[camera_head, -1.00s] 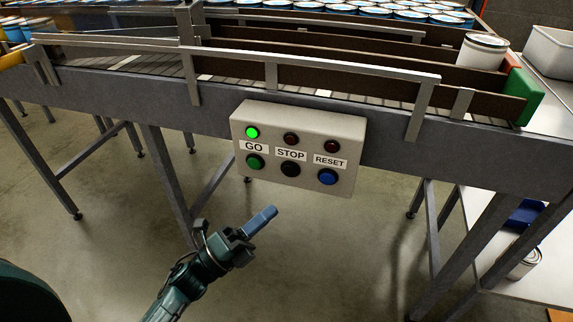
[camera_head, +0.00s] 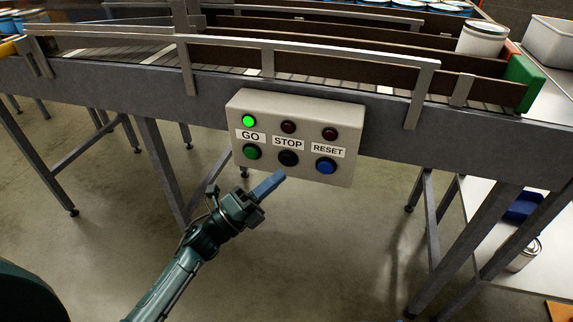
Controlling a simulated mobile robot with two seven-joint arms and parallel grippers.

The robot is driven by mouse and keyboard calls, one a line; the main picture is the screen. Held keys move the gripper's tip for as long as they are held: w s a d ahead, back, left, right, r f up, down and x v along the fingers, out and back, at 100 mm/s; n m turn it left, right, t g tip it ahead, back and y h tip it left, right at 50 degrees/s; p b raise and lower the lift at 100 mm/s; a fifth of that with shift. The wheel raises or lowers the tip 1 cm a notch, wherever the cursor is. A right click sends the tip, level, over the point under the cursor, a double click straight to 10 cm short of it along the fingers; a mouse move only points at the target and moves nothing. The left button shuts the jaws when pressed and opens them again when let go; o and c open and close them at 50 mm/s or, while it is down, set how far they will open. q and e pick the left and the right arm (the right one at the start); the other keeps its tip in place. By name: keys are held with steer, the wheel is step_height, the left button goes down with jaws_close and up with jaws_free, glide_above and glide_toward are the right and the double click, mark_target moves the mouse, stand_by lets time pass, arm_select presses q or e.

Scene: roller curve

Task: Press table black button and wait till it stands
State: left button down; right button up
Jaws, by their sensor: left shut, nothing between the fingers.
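The black button (camera_head: 288,158) sits under the STOP label on a beige control box (camera_head: 342,112) fixed to the front of the conveyor table. A green button (camera_head: 251,152) under GO is to its left and a blue button (camera_head: 326,166) under RESET is to its right. The green lamp (camera_head: 249,121) above GO is lit; the two red lamps are dark. My left gripper (camera_head: 270,186) is shut, with its blue-grey fingertips together just below the black button. I cannot tell if they touch the box. My right gripper is not in view.
The conveyor (camera_head: 140,88) with metal rails runs across the top. A white can (camera_head: 481,40) stands at its right end by a green block (camera_head: 523,84). Table legs stand on both sides below. Another can (camera_head: 523,256) is on a low shelf at right.

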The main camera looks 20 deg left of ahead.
mark_target(291, 160)
arm_select(q)
steer(key=shift+w+b, duration=0.3)
steer(key=shift+w, duration=0.65)
stand_by(1.4)
steer(key=shift+w+b, duration=0.3)
steer(key=shift+w, duration=0.1)
steer(key=shift+w+b, duration=0.3)
steer(key=shift+w, duration=0.15)
stand_by(0.5)
steer(key=shift+s, duration=0.15)
steer(key=shift+s+p, duration=0.3)
steer(key=shift+s, duration=0.45)
